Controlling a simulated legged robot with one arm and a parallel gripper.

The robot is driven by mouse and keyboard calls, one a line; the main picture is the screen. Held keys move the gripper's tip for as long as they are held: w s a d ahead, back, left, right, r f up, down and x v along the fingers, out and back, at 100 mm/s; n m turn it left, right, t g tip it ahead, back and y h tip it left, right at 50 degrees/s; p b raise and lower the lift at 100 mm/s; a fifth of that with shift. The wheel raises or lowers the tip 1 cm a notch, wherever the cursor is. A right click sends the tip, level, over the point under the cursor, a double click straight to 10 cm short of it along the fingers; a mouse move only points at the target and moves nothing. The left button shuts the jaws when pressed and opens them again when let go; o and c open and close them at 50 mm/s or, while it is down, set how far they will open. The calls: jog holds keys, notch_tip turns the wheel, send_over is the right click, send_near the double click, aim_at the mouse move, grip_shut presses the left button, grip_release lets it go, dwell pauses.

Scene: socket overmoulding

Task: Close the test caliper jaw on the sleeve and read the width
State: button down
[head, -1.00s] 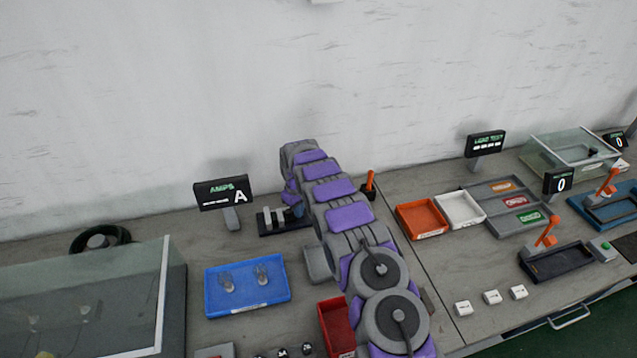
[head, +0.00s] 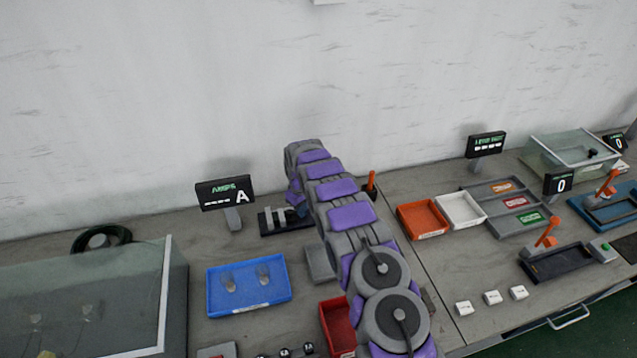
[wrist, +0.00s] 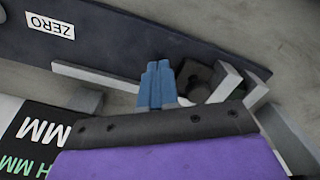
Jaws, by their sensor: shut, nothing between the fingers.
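The caliper's dark base (head: 268,229) with upright pale pieces stands at the back of the bench in the head view, partly hidden by my arm. In the wrist view its dark plate (wrist: 110,45) carries a ZERO label (wrist: 50,26) and a pale bar (wrist: 95,76). Pale jaw plates (wrist: 224,83) stand at the right. A dark block with a round hole (wrist: 195,76), possibly the sleeve, sits right of my gripper (wrist: 158,68). My gripper's blue fingers are together and empty, close beside that block. I cannot tell whether they touch it. A readout's MM lettering (wrist: 42,132) shows lower left.
A display (head: 225,192) stands left of the caliper. A blue tray (head: 248,285), a red bin (head: 338,326), an orange tray (head: 422,219) and a white tray (head: 460,209) are on the bench. An orange-handled lever (head: 371,181) stands right of my arm.

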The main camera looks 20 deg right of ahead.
jog(key=shift+r, duration=0.15)
jog(key=shift+d+r+p, duration=0.15)
jog(key=shift+r+p, duration=0.2)
jog(key=shift+r, duration=0.45)
jog(key=shift+r+p, duration=0.7)
jog(key=shift+r, duration=1.85)
jog(key=s+d+r+m, duration=0.3)
jog(key=s+r+m, duration=0.1)
jog(key=s+r, duration=1.95)
jog(key=s+a+r+m+g, duration=0.1)
jog(key=s, duration=1.5)
jog(key=s+a+r+m, duration=0.1)
jog(key=s+a, duration=0.1)
jog(key=s, duration=1.4)
jog(key=shift+s+a+g, duration=0.3)
jog(key=shift+s+g, duration=0.05)
jog(key=shift+g, duration=0.05)
